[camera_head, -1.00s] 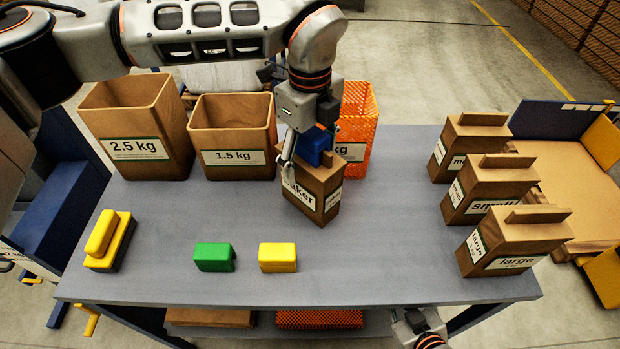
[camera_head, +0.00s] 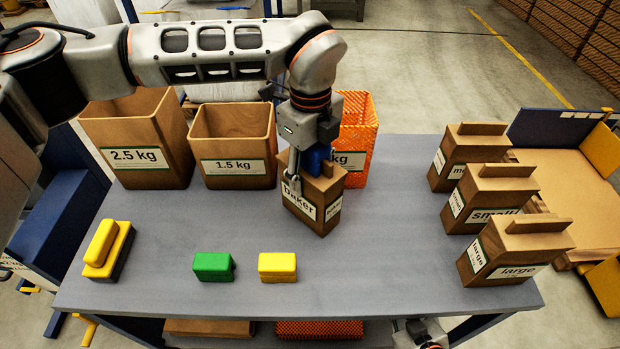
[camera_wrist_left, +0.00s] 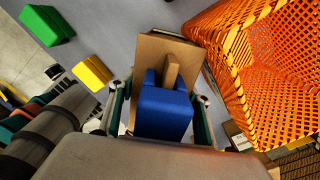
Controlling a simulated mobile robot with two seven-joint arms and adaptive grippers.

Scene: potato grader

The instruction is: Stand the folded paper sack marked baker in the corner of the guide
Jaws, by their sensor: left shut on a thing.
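The baker sack (camera_head: 303,203) is a brown box shape with a top ridge and a white label, upright near the table's back middle. My left gripper (camera_head: 311,172) comes from above, shut on it. In the left wrist view the fingers lie along both sides of the sack (camera_wrist_left: 152,57). A blue block (camera_wrist_left: 163,112) sits between the fingers, over part of the ridge. I cannot tell whether the sack's base touches the table. Blue and yellow panels (camera_head: 547,127) form a corner at the right; I cannot tell if this is the guide. My right gripper (camera_head: 418,334) is cut off at the bottom edge.
Two brown bins, 2.5 kg (camera_head: 135,120) and 1.5 kg (camera_head: 232,122), and an orange mesh bin (camera_head: 358,125) stand behind the sack. Several brown sacks (camera_head: 480,200) line the right side. Green (camera_head: 213,266) and yellow (camera_head: 277,267) blocks lie in front. The table between is clear.

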